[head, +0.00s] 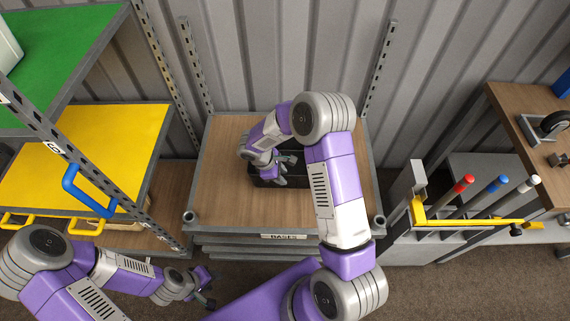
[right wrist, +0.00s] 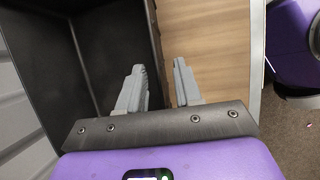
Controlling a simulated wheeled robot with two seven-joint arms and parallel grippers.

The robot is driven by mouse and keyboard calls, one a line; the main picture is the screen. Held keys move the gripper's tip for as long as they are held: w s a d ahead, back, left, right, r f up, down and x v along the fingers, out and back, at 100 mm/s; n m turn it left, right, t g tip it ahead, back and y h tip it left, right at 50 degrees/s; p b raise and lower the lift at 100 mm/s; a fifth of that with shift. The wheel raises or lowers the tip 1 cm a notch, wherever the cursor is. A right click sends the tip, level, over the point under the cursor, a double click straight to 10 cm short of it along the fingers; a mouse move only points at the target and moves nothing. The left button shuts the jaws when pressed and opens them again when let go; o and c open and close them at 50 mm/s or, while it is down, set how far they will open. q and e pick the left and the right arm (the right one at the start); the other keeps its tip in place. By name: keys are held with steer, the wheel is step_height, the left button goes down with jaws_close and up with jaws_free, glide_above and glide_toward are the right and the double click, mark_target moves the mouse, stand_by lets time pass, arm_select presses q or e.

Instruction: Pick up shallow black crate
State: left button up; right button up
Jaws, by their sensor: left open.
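The shallow black crate (head: 299,168) sits on the wooden shelf top, partly hidden under my right arm and gripper in the head view. It also fills the left part of the right wrist view (right wrist: 112,35). My right gripper (head: 285,170) is at the crate's near side. In the right wrist view its two fingers (right wrist: 158,85) are apart, with one over the crate's inside and one over the wood outside, and the crate's wall between them. Contact cannot be told. My left gripper (head: 207,287) is open and empty, low in front of the shelf, away from the crate.
The wooden shelf top (head: 215,150) is otherwise bare, with corner posts. A rack with green (head: 60,45) and yellow (head: 100,145) shelves stands at left. At right are a tool holder (head: 470,222) with coloured handles and a workbench (head: 515,105). A corrugated wall is behind.

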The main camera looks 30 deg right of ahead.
steer(key=b+x, duration=0.1)
steer(key=x, duration=0.2)
steer(key=shift+d+f, duration=0.1)
steer(key=shift+f, duration=0.2)
steer(key=shift+r, duration=0.1)
jaws_close()
steer(key=shift+w, duration=0.1)
stand_by(0.9)
